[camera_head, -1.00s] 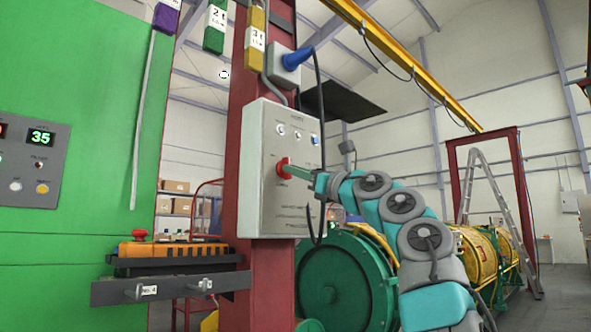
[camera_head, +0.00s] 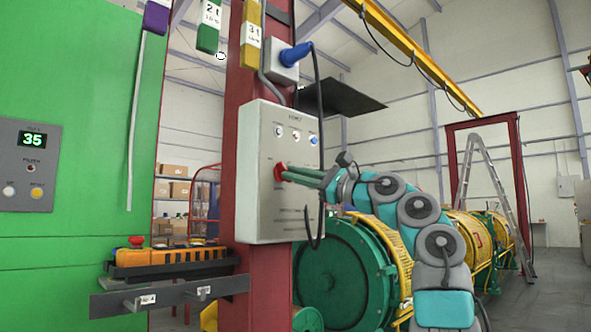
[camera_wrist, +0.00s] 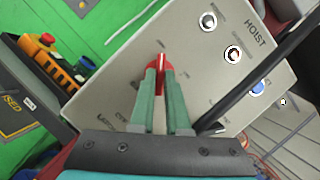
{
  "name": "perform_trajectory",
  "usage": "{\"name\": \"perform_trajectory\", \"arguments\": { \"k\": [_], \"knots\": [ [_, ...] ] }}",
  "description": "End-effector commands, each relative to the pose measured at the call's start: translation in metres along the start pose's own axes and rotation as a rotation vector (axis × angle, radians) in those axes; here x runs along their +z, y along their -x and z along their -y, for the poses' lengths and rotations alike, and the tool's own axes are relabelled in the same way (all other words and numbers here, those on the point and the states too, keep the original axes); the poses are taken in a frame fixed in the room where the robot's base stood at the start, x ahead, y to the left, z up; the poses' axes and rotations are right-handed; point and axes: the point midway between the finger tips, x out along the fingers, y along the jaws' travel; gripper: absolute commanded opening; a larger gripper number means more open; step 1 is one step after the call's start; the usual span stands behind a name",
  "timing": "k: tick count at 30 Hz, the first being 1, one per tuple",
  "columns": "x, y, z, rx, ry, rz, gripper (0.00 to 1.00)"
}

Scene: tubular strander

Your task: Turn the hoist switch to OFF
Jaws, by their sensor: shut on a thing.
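The hoist box (camera_head: 258,215) is a light grey panel on a dark red column, and it also shows tilted in the wrist view (camera_wrist: 135,50). Its red switch (camera_head: 280,171) sits mid-panel; in the wrist view the red knob (camera_wrist: 160,62) shows at my fingertips. My gripper (camera_head: 300,175) reaches it from the right, and in the wrist view its two green fingers (camera_wrist: 161,75) are shut on the red knob. The lettering beside the knob is too small to read, so I cannot tell its set position. The fingers partly hide the knob.
Two dark-centred round fittings and a blue one (camera_head: 314,139) sit above on the panel. A black cable hangs close by the box's right side. A green machine drum (camera_head: 335,275) stands below my arm.

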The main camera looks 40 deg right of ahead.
Motion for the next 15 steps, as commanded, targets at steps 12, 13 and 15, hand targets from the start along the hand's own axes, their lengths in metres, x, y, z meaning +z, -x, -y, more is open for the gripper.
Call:
{"name": "perform_trajectory", "arguments": {
  "k": [12,13,15],
  "knots": [
    [0.0004,-0.0001,0.0004,0.021,0.051,0.002,0.00],
    [0.0003,-0.0001,0.0004,0.021,0.051,0.001,0.00],
    [0.0003,-0.0001,0.0003,0.022,0.051,0.001,0.00]
  ]
}}
